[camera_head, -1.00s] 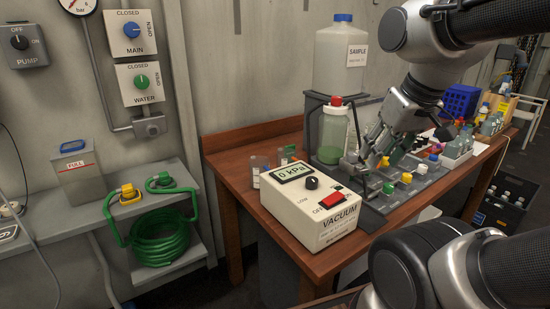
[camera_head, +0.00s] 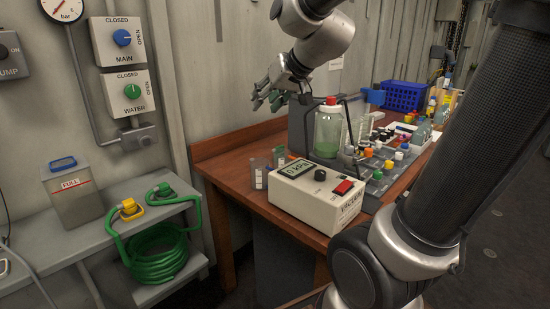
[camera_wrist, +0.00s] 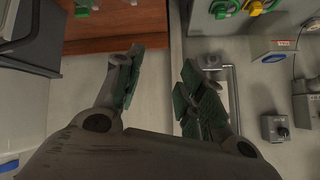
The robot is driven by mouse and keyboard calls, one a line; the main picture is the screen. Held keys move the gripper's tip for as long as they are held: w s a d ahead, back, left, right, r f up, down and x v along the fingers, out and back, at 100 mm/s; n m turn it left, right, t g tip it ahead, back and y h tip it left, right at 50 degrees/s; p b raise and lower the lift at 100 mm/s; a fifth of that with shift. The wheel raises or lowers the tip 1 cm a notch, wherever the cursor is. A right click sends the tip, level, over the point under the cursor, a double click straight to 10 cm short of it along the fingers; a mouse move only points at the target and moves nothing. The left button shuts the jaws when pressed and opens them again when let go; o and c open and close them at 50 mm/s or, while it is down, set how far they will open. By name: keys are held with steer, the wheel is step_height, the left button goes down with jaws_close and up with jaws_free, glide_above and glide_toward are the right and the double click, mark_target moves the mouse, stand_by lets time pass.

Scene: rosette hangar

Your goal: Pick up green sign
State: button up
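I cannot make out a green sign in either view. My gripper (camera_head: 268,97) is in front of the wall, above the back left part of the wooden table. It also shows in the wrist view (camera_wrist: 158,85), where its green-padded fingers stand apart with nothing between them. Green things in sight are the coiled hose (camera_head: 160,250) on the lower left shelf, the round knob (camera_head: 132,91) of the water valve and the liquid in the glass bottle (camera_head: 328,130).
The vacuum box (camera_head: 310,200) stands at the front of the wooden table (camera_head: 222,168), with small vials behind it. A rack of colored caps (camera_head: 385,170) and a blue crate (camera_head: 404,95) are to the right. A tank (camera_head: 73,193) stands on the left shelf.

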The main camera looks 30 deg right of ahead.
mark_target(279, 147)
steer(key=w+d+f+m+t+h, duration=0.1)
steer(key=w+d+m+t+h, duration=0.15)
steer(key=w, duration=1.15)
steer(key=w+d+f+m+t+h, duration=0.15)
steer(key=w+m+h, duration=0.25)
steer(key=w, duration=1)
steer(key=w+d+f+m+g+h, duration=0.2)
steer(key=w+d+f+m+h, duration=0.25)
steer(key=f, duration=0.35)
steer(key=s+d+f+m+g+h, duration=0.1)
steer(key=f+g, duration=0.1)
steer(key=f, duration=0.3)
steer(key=s+d+f+m+g+h, duration=0.1)
steer(key=f+g+h, duration=0.1)
steer(key=f, duration=0.3)
steer(key=s+d+f+m+g+h, duration=0.1)
steer(key=s+f+g, duration=0.1)
steer(key=f, duration=0.4)
steer(key=shift+d+g+h, duration=0.25)
steer(key=shift+g+h, duration=0.05)
steer(key=shift+g, duration=0.4)
steer(key=x, duration=0.2)
steer(key=shift+d+f, duration=0.25)
steer(key=x, duration=0.4)
steer(key=shift+s+d+r, duration=0.1)
steer(key=shift+d+r, duration=0.15)
steer(key=shift+d, duration=0.15)
steer(key=shift+d+f, duration=0.1)
steer(key=shift+d, duration=0.2)
jaws_close()
